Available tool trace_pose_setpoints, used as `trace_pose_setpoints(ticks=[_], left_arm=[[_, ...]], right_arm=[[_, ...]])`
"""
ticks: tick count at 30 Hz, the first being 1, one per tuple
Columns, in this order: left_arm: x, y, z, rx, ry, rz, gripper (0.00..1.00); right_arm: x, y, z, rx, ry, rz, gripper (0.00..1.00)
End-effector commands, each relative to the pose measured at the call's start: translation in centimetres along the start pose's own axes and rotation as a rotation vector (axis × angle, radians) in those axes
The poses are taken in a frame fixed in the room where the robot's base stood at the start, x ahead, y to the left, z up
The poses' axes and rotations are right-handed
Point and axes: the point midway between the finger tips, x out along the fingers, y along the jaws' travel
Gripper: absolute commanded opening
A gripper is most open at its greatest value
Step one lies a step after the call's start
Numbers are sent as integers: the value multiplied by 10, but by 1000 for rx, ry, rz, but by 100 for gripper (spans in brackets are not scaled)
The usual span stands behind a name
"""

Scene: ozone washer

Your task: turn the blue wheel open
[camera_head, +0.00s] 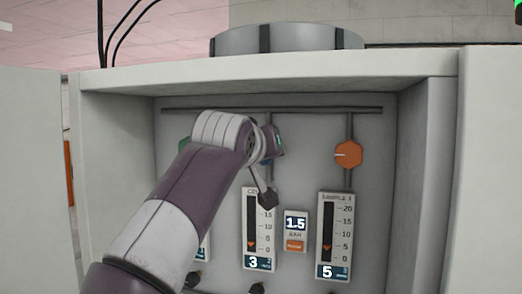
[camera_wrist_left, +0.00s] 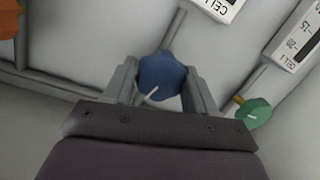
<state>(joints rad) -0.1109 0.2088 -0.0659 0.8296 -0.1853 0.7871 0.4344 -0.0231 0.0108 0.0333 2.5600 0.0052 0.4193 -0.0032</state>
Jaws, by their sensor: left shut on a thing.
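The blue wheel (camera_wrist_left: 160,76) is a lobed knob with a white pointer line, mounted on a grey pipe on the panel. In the left wrist view, my left gripper (camera_wrist_left: 161,86) has one finger on each side of it and is shut on it. In the head view, my left arm (camera_head: 190,185) reaches in from the lower left. Its wrist and hand hide nearly all of the blue wheel there. My right gripper is not in view.
The panel sits inside an open white cabinet (camera_head: 270,72). An orange knob (camera_head: 348,155) is to the right. A green knob (camera_wrist_left: 252,112) is beside my gripper in the wrist view. Gauges (camera_head: 335,235) and a 1.5 display (camera_head: 296,223) are below.

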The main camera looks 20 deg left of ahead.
Motion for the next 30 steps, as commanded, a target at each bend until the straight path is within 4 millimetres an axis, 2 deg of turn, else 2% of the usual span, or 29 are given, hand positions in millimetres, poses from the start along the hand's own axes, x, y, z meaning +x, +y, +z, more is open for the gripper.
trace_pose_setpoints(ticks=[1, 30], left_arm=[[-3, 1, -6, 41, 22, -2, 26], [-4, 2, -6, 934, 118, -147, 27]], right_arm=[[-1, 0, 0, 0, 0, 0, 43], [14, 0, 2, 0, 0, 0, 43]])
